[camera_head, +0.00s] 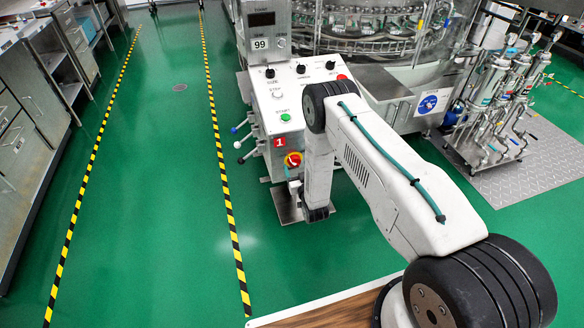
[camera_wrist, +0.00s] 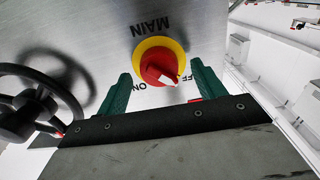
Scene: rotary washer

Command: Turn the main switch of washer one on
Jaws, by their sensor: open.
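The main switch (camera_wrist: 160,62) is a red knob on a yellow ring, with "MAIN" printed upside down beside it in the wrist view. Its white mark points down and slightly right, towards the partly hidden "OFF" lettering; "ON" is to the left. The switch also shows in the head view (camera_head: 293,160) on the front of washer one's control cabinet (camera_head: 279,112), below a red "1" label. My gripper (camera_wrist: 162,73) is open, with one green finger on each side of the knob. I cannot tell whether either finger touches it. In the head view my arm hides most of the gripper.
A black handwheel (camera_wrist: 38,100) is at the left of the wrist view. Several levers (camera_head: 243,142) stick out from the cabinet's left side. The green floor (camera_head: 150,190) left of the cabinet is clear. A metal pump stand (camera_head: 500,105) is at the right.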

